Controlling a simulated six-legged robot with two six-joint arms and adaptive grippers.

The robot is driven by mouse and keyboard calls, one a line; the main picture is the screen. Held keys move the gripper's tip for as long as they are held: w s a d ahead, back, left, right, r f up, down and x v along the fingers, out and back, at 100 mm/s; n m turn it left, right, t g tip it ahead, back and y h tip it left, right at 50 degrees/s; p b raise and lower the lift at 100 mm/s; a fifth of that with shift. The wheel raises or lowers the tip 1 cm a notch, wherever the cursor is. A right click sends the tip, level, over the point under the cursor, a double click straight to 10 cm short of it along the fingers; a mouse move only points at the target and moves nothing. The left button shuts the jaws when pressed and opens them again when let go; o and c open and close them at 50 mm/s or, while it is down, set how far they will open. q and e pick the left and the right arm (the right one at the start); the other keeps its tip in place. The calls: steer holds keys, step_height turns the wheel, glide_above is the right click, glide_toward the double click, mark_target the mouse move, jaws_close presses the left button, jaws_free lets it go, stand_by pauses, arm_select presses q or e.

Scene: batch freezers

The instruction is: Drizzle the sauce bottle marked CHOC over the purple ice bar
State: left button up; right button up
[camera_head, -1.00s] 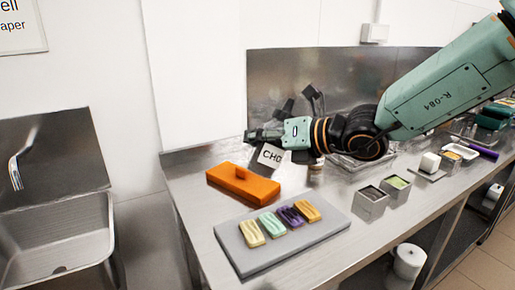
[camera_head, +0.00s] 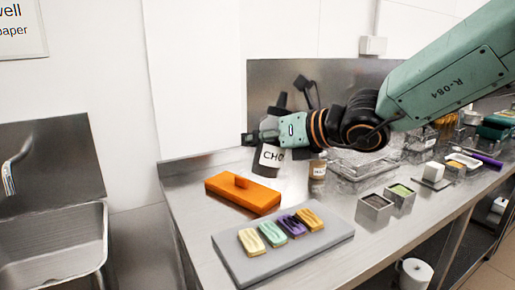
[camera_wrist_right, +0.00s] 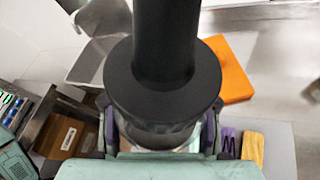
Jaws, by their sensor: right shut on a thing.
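The dark sauce bottle (camera_head: 270,157) has a white label on which "CHO" can be read. It stands nearly upright in the air above the counter, behind the orange block. My right gripper (camera_head: 264,137) is shut on it. In the right wrist view the bottle's black top (camera_wrist_right: 165,75) fills the middle and hides much behind it. The purple ice bar (camera_head: 293,225) lies on the grey board, between the mint and the orange-tan bars, in front of and below the bottle. It shows partly in the right wrist view (camera_wrist_right: 228,142). Dark patches show on it; I cannot tell if they are sauce. My left gripper is out of view.
The grey board (camera_head: 240,270) also bears cream (camera_head: 251,241), mint (camera_head: 272,233) and orange-tan (camera_head: 310,219) bars. An orange block (camera_head: 242,194) lies behind it. A small labelled jar (camera_head: 318,170) and square metal containers (camera_head: 375,205) stand to the right. A sink (camera_head: 55,245) is at left.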

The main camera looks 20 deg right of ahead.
steer(key=r+n+h, duration=0.1)
steer(key=n, duration=0.1)
steer(key=shift+n+t+h, duration=0.3)
steer(key=shift+t+h, duration=0.1)
steer(key=shift+f, duration=0.1)
stand_by(0.4)
